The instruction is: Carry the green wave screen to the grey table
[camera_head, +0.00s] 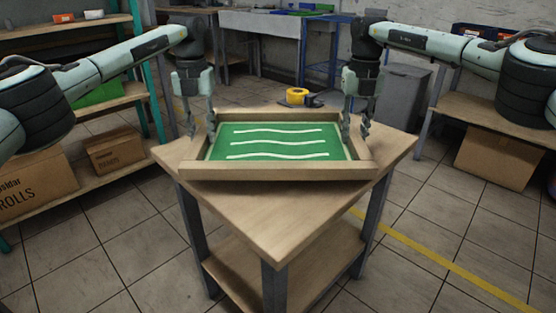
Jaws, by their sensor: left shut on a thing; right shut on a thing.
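The green wave screen (275,153), a wooden frame around a green panel with three white wavy lines, is at a wooden table (272,215); I cannot tell whether it rests flat on the top. My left gripper (201,128) is shut on its left frame side. My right gripper (355,128) is shut on its right frame side. Both grippers point down, and their inner fingers reach to the frame. A grey table (262,23) stands at the back, with small coloured trays at its right.
Shelves with cardboard boxes (113,152) stand left, and another shelf with a box (497,160) stands right. A grey bin (403,97) is behind the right gripper. Tiled floor is open around the table.

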